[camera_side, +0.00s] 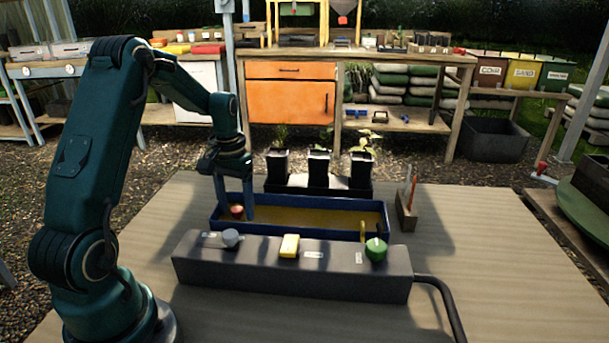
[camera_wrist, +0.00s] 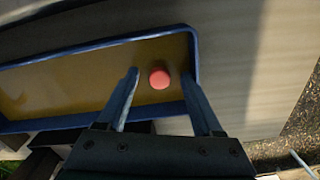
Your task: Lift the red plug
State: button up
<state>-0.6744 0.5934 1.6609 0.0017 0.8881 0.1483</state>
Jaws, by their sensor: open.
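The red plug (camera_side: 237,210) is a small round piece near the left end of the blue tray (camera_side: 377,208), which has a yellow-brown floor. In the wrist view the red plug (camera_wrist: 159,78) shows as a pinkish-red disc between my gripper's two blue fingers, with gaps on both sides. My gripper (camera_side: 235,209) points down into the tray with its fingers apart, and it also shows open in the wrist view (camera_wrist: 165,88). I cannot tell the exact height of the fingertips over the tray floor.
A grey block (camera_side: 330,277) with a grey knob (camera_side: 230,238), a yellow piece (camera_side: 289,246) and a green knob (camera_side: 376,249) stands in front of the tray. Black pots (camera_side: 319,164) stand behind it. A small wooden holder (camera_side: 406,212) is at its right.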

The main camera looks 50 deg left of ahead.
jog(key=shift+f, duration=0.45)
grip_shut()
jog(key=shift+r, duration=0.1)
